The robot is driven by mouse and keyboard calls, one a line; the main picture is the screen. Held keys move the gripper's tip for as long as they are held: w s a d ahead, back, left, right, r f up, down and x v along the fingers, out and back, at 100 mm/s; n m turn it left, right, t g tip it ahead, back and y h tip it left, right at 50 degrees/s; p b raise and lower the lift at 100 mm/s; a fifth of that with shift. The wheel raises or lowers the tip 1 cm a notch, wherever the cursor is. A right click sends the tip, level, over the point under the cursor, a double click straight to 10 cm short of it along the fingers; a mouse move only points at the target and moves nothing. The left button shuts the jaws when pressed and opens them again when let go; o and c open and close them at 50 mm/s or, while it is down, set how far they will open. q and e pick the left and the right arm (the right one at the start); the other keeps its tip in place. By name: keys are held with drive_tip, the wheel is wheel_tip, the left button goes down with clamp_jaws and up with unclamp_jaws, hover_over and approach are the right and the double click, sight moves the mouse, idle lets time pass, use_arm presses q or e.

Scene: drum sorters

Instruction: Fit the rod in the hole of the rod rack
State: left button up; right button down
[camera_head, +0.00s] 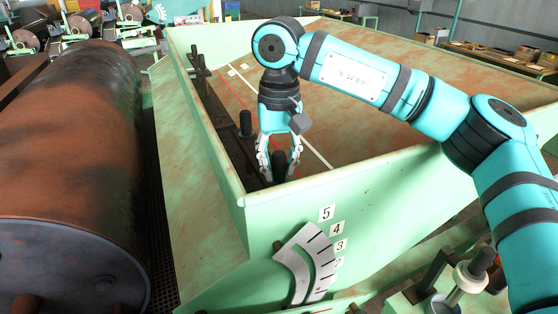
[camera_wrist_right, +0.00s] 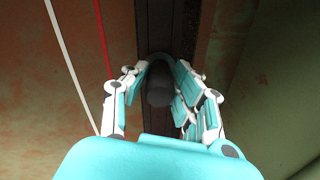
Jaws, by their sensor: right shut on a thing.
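My right gripper (camera_head: 279,165) reaches down inside the green bin near its front left corner. It is shut on a dark rod (camera_head: 279,163), whose rounded top shows between the fingers. In the right wrist view, the rod (camera_wrist_right: 159,88) stands between the fingers of my gripper (camera_wrist_right: 160,88). The dark rack (camera_head: 226,126) runs along the bin's left inner side and shows as a dark strip in the wrist view (camera_wrist_right: 155,25). The rod's lower end is hidden, so I cannot tell whether it sits in a hole. My left gripper is not in view.
Another dark peg (camera_head: 245,122) stands just behind and left of my gripper. The green bin's front wall (camera_head: 330,205) and left wall (camera_head: 185,130) are close. A large rusty drum (camera_head: 70,140) lies to the left. The bin floor to the right is clear.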

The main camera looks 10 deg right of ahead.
drive_tip(key=shift+f, duration=0.15)
drive_tip(key=c, duration=1)
unclamp_jaws()
wheel_tip(320, 180, up, 12)
drive_tip(key=shift+s+r, duration=0.1)
